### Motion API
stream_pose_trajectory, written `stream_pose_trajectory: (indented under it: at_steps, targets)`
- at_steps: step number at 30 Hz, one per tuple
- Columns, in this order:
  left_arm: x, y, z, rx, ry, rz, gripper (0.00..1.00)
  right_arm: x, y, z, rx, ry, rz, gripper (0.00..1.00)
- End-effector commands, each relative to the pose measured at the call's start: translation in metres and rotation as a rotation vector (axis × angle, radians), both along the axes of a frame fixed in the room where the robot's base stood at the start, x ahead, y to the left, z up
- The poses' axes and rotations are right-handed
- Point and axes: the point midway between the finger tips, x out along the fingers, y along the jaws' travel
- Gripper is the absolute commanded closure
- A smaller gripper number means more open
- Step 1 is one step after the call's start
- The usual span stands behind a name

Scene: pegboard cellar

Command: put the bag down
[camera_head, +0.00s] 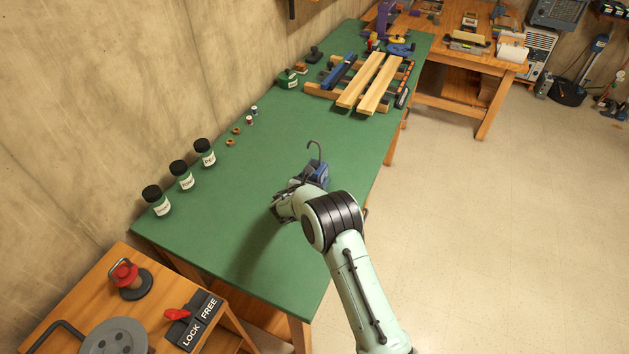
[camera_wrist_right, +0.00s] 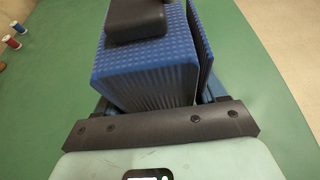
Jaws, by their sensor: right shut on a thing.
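A blue, dotted thing with ribbed sides (camera_wrist_right: 150,70), which seems to be the bag, fills the top middle of the right wrist view. A black piece (camera_wrist_right: 137,18) lies over its top. In the head view the blue thing (camera_head: 316,173) is small and partly hidden behind my right gripper (camera_head: 302,185), and a thin dark hooked piece (camera_head: 316,146) rises above it. My right gripper is shut on the bag, over the green bench top (camera_head: 255,200). I cannot tell whether the bag touches the bench. My left gripper is not in view.
Several dark-lidded jars (camera_head: 186,178) stand along the wall side of the bench. Small spools (camera_head: 251,118) are farther back. Wooden planks (camera_head: 370,85) and clamps fill the far end. Green surface is free around the gripper. The bench's right edge is close by.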

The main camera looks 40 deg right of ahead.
Motion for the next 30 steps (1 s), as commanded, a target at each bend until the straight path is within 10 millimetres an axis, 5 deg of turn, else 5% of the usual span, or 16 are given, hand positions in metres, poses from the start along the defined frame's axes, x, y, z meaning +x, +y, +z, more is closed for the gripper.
stream_pose_trajectory:
  at_steps: [2,3,5,16,30]
  targets:
    - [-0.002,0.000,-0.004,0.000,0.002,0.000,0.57,-0.001,0.000,-0.004,-0.001,0.000,0.000,0.73]
    - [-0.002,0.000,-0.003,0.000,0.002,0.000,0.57,-0.001,0.000,-0.004,0.000,0.002,0.001,0.20]
    - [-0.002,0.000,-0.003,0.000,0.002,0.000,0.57,0.000,0.000,-0.003,0.000,0.002,0.001,0.04]
    - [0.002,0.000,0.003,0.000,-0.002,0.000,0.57,0.000,0.000,0.004,0.001,0.000,0.000,0.04]
    - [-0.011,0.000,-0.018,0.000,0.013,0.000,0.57,-0.039,0.075,0.035,0.000,0.001,0.003,0.04]
